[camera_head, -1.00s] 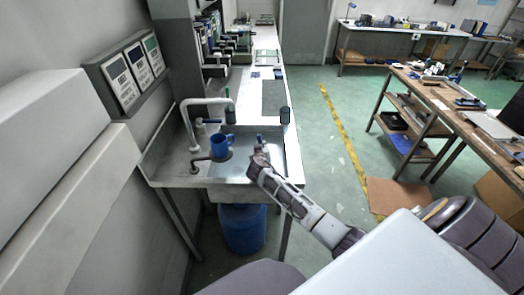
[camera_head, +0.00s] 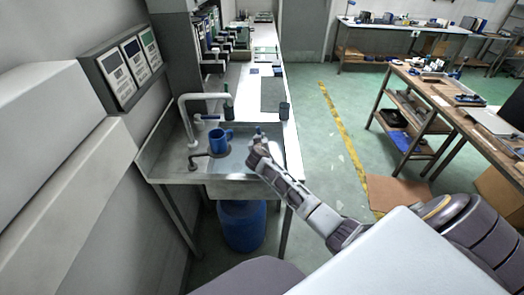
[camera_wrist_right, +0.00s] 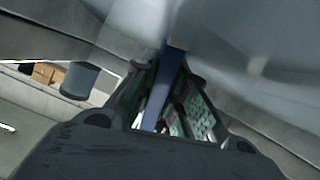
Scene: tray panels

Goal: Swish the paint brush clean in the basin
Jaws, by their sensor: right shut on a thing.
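The metal basin (camera_head: 277,160) is sunk into the steel counter at the left of the head view. My right gripper (camera_head: 257,145) is over the basin, its arm reaching in from the lower right. It is shut on the blue paint brush (camera_head: 257,131), whose top shows just above the fingers. In the right wrist view the blue handle (camera_wrist_right: 160,92) stands between the two fingers (camera_wrist_right: 165,105). The brush's lower end is hidden, so I cannot tell whether it touches the basin. My left gripper is not in view.
A blue barrel (camera_head: 242,225) stands below. A wooden table (camera_head: 445,100) is to the right across open floor.

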